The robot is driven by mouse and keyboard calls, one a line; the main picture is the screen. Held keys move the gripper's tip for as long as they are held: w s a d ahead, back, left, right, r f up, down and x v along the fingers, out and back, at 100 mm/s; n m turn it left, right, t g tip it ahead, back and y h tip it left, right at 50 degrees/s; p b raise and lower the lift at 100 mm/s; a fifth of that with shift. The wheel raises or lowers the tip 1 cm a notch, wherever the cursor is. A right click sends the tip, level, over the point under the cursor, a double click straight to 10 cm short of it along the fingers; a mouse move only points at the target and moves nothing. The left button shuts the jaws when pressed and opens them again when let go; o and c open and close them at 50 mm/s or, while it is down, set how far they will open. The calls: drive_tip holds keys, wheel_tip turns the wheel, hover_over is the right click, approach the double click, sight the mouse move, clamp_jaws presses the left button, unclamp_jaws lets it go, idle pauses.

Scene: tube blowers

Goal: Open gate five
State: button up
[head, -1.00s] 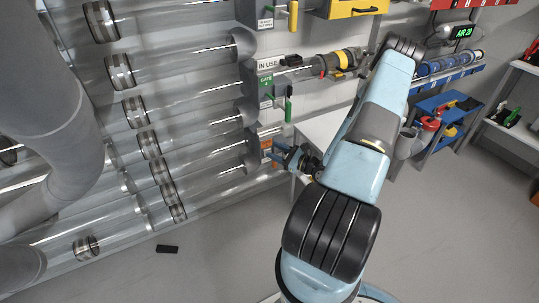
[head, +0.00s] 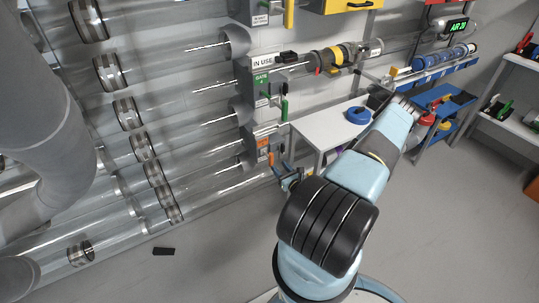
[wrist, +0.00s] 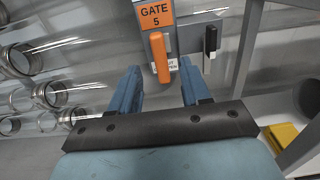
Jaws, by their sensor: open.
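The orange GATE 5 sign (wrist: 156,14) is at the top of the wrist view. Below it hangs an orange lever handle (wrist: 160,56), upright, over a small white label. My gripper (wrist: 161,78) is open, its two blue fingers apart, one on each side of the handle's lower end in the picture. I cannot tell whether they touch it. In the head view the orange gate plate (head: 262,143) is low on the grey tube housing, with my gripper (head: 284,174) just below it, partly hidden by my arm.
A black-tipped handle (wrist: 210,42) stands right of the orange one. A green lever (head: 284,108) and the IN USE sign (head: 263,61) are above. Clear tubes run left.

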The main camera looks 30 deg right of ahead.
sight(267, 156)
drive_tip(key=w, duration=1)
drive_tip(key=shift+w+a, duration=0.2)
drive_tip(key=shift+a, duration=0.05)
drive_tip(key=shift+c, duration=0.3)
clamp_jaws()
